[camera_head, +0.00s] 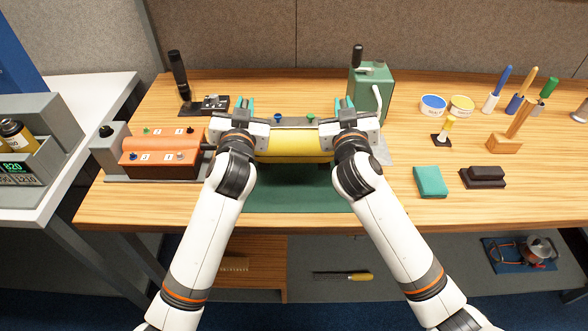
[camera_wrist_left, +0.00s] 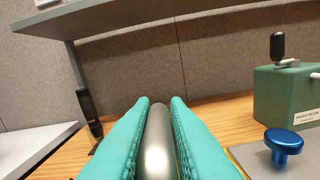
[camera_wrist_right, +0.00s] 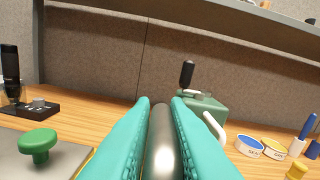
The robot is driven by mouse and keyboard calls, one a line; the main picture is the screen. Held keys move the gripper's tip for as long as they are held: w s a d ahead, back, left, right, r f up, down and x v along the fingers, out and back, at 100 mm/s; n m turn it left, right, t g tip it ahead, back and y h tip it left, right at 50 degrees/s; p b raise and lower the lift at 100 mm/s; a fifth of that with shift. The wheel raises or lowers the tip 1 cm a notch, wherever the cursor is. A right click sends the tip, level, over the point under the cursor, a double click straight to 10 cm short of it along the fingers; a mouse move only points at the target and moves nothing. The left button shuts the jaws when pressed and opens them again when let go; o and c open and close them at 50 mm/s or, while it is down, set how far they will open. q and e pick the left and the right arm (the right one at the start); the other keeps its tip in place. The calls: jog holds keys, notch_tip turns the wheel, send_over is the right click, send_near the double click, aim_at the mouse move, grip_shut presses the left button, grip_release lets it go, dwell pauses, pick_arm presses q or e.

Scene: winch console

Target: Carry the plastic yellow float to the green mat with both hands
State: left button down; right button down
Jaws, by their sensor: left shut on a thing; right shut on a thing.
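The yellow float (camera_head: 293,145) lies crosswise between my two grippers in the head view. The green mat (camera_head: 290,200) is below and in front of it at the table's front edge. My left gripper (camera_head: 244,106) is shut on a grey rounded bar at the float's left end; the bar (camera_wrist_left: 157,145) shows between the teal fingers in the left wrist view. My right gripper (camera_head: 345,104) is shut on a like bar (camera_wrist_right: 160,145) at the right end. The float looks level. I cannot tell how high it is above the mat, whose back part is hidden.
A blue knob (camera_head: 278,116) and a green knob (camera_head: 310,116) stand behind the float. A teal block (camera_head: 430,181) and dark block (camera_head: 483,177) lie right of the mat.

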jog(key=shift+f, duration=0.1)
